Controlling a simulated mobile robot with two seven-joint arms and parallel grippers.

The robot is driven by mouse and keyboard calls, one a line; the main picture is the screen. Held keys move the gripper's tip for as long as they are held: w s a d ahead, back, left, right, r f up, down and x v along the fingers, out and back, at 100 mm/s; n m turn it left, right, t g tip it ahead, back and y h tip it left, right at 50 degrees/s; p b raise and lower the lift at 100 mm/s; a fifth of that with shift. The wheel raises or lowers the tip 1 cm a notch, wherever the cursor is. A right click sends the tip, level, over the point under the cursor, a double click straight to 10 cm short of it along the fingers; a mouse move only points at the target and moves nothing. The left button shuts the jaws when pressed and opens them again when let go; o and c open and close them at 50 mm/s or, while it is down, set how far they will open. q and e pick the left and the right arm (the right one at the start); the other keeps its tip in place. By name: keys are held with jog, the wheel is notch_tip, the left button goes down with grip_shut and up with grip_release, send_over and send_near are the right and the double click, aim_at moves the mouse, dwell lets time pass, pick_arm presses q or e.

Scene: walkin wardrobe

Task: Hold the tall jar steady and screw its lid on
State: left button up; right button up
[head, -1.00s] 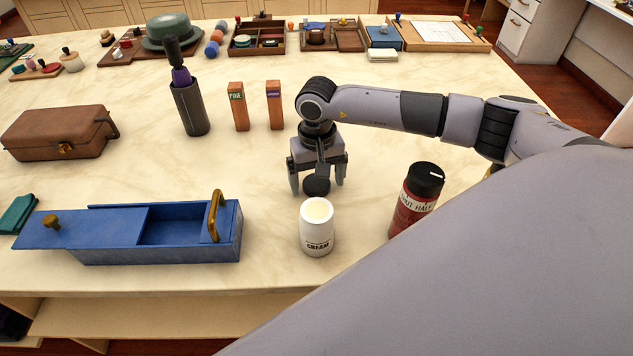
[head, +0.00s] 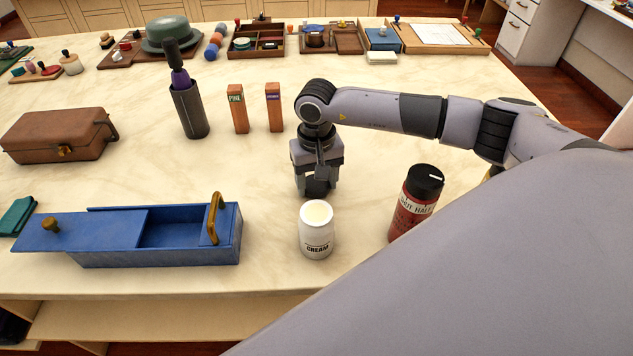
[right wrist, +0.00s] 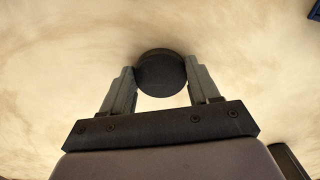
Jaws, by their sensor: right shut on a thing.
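A white jar marked CREAM (head: 317,238) stands upright near the table's front edge, with a pale top and no separate lid visible on it. A taller red jar (head: 408,217) with a black top (head: 425,182) stands upright to its right. My right gripper (head: 317,188) points down just behind the white jar. It is shut on a dark round lid (right wrist: 161,75), which sits between both fingers in the right wrist view. In the head view the fingers largely hide this lid, and I cannot tell whether it touches the table. My left gripper is not in view.
A blue box (head: 105,256) with a sliding lid and brass handle stands at the left front. A brown case (head: 58,138), a dark holder (head: 190,113) and two wooden blocks (head: 238,110) stand farther back. Trays and a hat (head: 168,36) line the back. The table's middle is mostly clear.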

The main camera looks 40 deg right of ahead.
aim_at(317, 185)
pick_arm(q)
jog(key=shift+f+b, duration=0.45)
pick_arm(e)
notch_tip(317, 185, up, 20)
jog(key=shift+f, duration=0.15)
